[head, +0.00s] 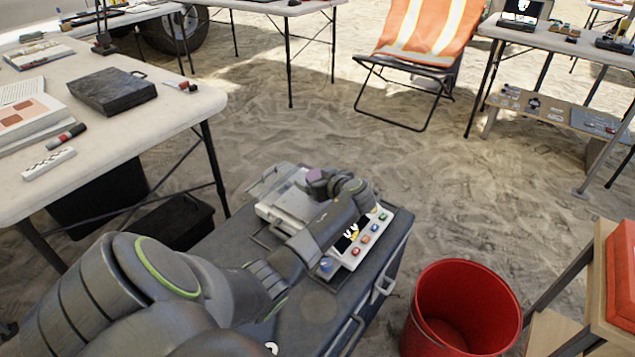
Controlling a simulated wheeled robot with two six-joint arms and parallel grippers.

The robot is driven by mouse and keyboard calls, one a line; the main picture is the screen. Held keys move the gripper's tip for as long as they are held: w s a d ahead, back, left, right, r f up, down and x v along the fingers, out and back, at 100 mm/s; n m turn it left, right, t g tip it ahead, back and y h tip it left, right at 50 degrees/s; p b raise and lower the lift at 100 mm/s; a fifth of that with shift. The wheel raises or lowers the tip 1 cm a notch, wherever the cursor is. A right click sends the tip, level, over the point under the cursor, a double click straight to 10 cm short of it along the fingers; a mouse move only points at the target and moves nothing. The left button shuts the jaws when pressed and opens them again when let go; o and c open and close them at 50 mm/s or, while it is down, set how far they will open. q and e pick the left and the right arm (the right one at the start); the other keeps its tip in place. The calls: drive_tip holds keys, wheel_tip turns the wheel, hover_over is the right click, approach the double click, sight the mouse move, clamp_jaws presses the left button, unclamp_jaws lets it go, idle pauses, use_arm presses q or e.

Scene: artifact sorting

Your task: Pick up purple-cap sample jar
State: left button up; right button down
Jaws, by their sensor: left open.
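A purple cap (315,175), apparently that of the sample jar, shows at the back of the white device on the dark case. The jar's body is hidden or too small to make out. My left arm reaches in from the lower left over the case. My left gripper (335,182) is open, right beside the purple cap in the picture. Its fingers are small and partly hidden by the wrist, so I cannot tell whether they touch the jar. My right gripper is not in view.
The white device (371,240) with coloured buttons sits on the dark case (345,303), partly behind my arm. A red bucket (462,300) stands to the right. A white table (120,125) with books and a dark box is at the left. Open sand lies beyond.

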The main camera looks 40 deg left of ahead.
use_arm(q)
drive_tip(key=c, duration=1.1)
